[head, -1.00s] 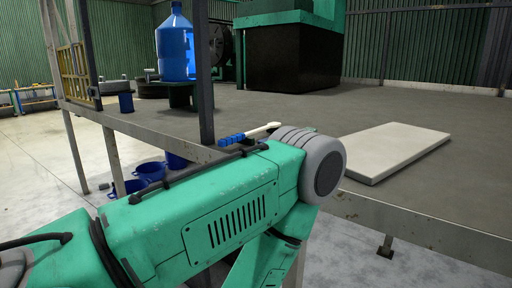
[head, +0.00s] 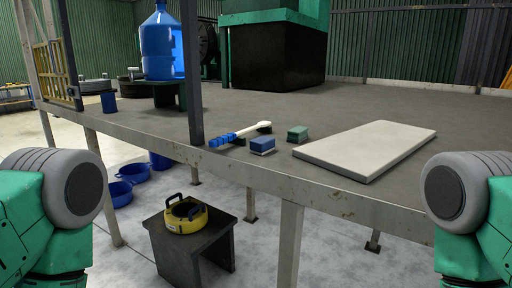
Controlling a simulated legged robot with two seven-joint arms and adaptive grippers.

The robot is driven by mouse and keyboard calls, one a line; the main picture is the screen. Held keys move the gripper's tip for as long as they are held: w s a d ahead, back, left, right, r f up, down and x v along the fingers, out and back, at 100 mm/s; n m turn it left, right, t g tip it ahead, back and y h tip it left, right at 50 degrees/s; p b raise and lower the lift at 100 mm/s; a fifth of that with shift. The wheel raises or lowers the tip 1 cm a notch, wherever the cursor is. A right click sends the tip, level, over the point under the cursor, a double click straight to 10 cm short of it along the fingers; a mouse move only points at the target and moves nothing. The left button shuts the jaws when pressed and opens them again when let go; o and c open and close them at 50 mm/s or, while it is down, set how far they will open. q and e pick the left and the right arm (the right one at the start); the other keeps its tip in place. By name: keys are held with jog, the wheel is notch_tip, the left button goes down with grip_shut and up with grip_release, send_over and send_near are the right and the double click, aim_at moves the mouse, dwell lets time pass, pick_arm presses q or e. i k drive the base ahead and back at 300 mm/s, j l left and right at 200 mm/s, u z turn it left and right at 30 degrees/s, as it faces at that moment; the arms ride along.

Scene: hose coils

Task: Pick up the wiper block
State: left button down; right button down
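Two small blocks lie on the grey tabletop (head: 350,108) near its front edge. One is a blue block (head: 262,144) with a pale lower layer. The other is a green block (head: 297,133) with a darker base, just to its right. I cannot tell for certain which one is the wiper block. A blue-and-white handled brush (head: 240,134) lies just left of the blue block. Parts of my two green arms show at the lower left and lower right, apart from the blocks. Neither gripper is in view.
A white slab (head: 368,150) lies right of the blocks. A grey post (head: 193,75) rises at the table edge left of the brush. A blue water jug (head: 163,45) stands behind. Below, a yellow ring-shaped object (head: 186,216) sits on a dark stool (head: 190,243).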

aim_at(261, 146)
jog(key=z, duration=1.2)
jog(key=u, duration=1.2)
jog(key=i+j, duration=0.15)
jog(key=j, duration=0.15)
jog(key=i+j, duration=0.15)
jog(key=j, duration=0.15)
jog(key=i+j, duration=0.2)
jog(key=j, duration=0.1)
